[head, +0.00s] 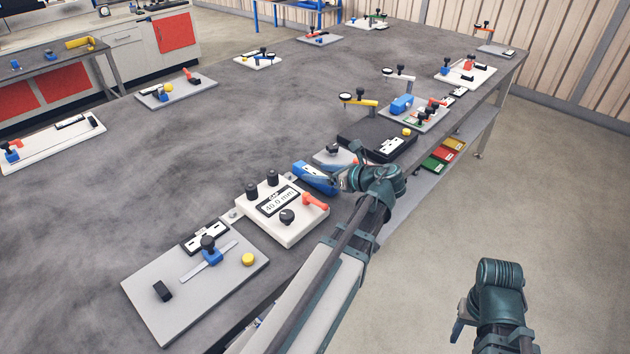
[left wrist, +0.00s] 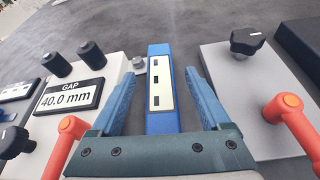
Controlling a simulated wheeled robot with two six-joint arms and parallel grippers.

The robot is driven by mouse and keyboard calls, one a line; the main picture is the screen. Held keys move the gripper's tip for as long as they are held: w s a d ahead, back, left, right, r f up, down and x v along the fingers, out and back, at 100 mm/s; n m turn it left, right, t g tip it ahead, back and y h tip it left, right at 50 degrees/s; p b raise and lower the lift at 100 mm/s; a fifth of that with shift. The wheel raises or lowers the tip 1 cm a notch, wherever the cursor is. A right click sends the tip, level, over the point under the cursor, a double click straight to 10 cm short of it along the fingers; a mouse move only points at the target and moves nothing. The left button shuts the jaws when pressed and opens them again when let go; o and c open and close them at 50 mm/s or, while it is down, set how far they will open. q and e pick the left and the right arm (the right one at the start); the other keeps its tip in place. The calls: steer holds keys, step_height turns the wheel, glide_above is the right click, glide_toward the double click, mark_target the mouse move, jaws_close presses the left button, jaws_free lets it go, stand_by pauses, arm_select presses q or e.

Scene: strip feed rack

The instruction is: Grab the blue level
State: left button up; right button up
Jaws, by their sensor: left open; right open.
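The blue level (left wrist: 160,95) is a narrow blue bar with a white panel carrying dark windows. In the left wrist view it lies between the two blue fingers of my open left gripper (left wrist: 162,85), with a gap on either side. In the head view the level (head: 308,176) shows at the table's right edge, partly hidden by my left gripper (head: 335,180). My right gripper (head: 460,322) is low at the right, over the floor and away from the table.
A white gauge box (head: 291,232) reading 40.0 mm, with black knobs and an orange lever, stands left of the level. A pale block (left wrist: 245,105) with a black knob stands right of it. A grey plate (head: 150,308) lies nearer; the table's middle (head: 200,140) is clear.

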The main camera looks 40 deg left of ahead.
arm_select(q)
steer(key=x, duration=0.2)
steer(key=shift+a+f, duration=0.2)
jaws_close()
